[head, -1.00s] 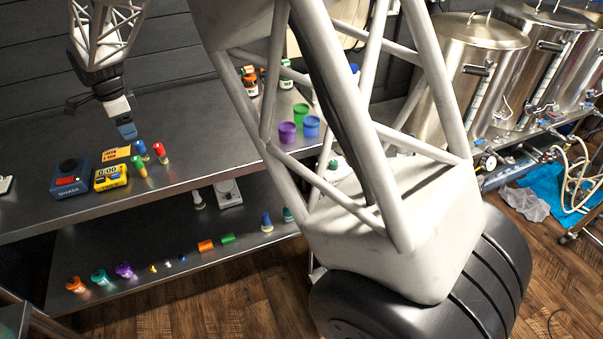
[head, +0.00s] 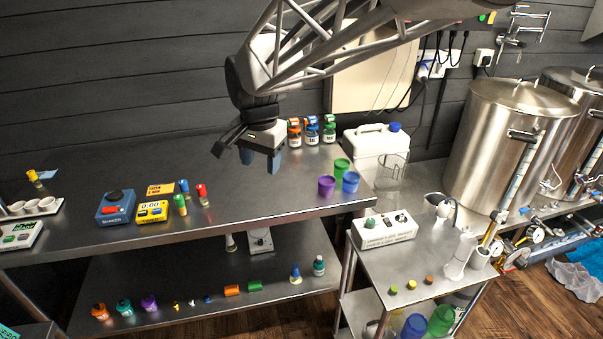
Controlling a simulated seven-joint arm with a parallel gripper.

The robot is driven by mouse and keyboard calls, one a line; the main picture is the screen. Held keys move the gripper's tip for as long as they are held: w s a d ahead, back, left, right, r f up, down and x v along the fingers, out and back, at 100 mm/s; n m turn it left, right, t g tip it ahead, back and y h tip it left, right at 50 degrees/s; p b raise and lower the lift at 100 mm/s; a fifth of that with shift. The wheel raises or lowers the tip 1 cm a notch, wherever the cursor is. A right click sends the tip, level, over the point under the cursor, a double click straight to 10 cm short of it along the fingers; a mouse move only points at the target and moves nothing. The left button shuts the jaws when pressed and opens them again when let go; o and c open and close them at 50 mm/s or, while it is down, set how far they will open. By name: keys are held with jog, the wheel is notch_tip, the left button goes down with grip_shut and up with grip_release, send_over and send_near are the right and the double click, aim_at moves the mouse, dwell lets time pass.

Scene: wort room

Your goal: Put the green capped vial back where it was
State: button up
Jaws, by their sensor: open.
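The green capped vial (head: 180,204) stands on the upper steel table, in front of a blue capped vial (head: 184,188) and to the left of a red capped vial (head: 202,194). My gripper (head: 260,160) hangs above the back of the table, to the right of the vials and apart from them. Its two blue fingertips are spread, with nothing between them. The three vials stand close together beside a yellow timer (head: 152,211). I cannot make out a marked spot for the green vial.
A blue shaker (head: 116,206) stands left of the timer. Purple (head: 326,186), green (head: 342,168) and blue cups (head: 350,181) stand near the table's right end. Labelled bottles (head: 312,130) stand behind. The table's middle, below my gripper, is clear. Several small bottles and blocks lie on the lower shelf (head: 180,275).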

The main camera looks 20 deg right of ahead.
jog(key=s+d+f+n, duration=0.1)
jog(key=s+d+n, duration=0.1)
jog(key=s, duration=0.6)
jog(key=s+d+f+n, duration=0.1)
jog(key=s+d+n, duration=0.2)
jog(key=s+d, duration=0.2)
jog(key=s+d+f+n+t, duration=0.1)
jog(key=s+d, duration=0.3)
jog(key=s, duration=0.6)
jog(key=shift+s+d+n, duration=0.2)
jog(key=shift+s+n, duration=0.2)
jog(key=shift+n, duration=0.3)
